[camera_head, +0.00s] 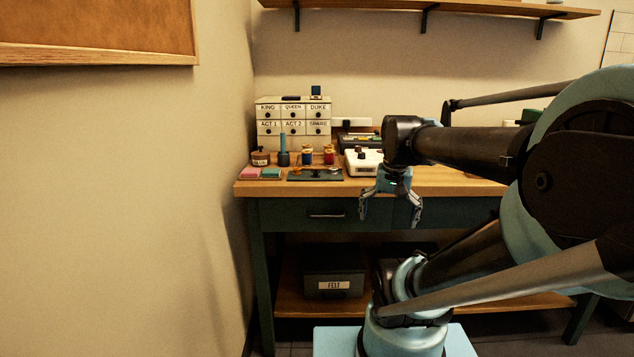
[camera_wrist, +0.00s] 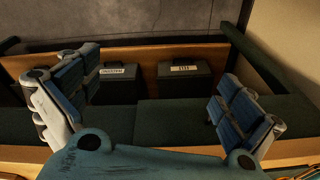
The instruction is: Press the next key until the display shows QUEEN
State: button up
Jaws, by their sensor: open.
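My gripper (camera_head: 389,217) hangs pointing down in front of the table's front edge, with its fingers spread and nothing between them. It also shows in the wrist view (camera_wrist: 158,95), open and empty above the lower shelf. A white device (camera_head: 361,161) with dark parts on top sits on the tabletop, just left of and behind my gripper. My wrist hides its right part. I cannot make out a key, a display or the word QUEEN on it. The wrist view does not show this device.
The wooden table (camera_head: 458,181) stands against the wall. A FELT box (camera_head: 333,272) sits on the lower shelf. A wall shelf (camera_head: 400,6) is above.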

jog(key=s+f+n, duration=0.3)
jog(key=s+f, duration=0.3)
jog(key=f, duration=0.3)
jog(key=shift+s+a+f, duration=0.15)
jog(key=shift+f, duration=0.25)
jog(key=c, duration=1.2)
jog(key=shift+w+f, duration=0.25)
jog(key=shift+w, duration=0.3)
jog(key=c, duration=0.9)
grip_shut()
jog(key=shift+s, duration=0.1)
jog(key=shift+s+r, duration=0.1)
jog(key=shift+r, duration=0.05)
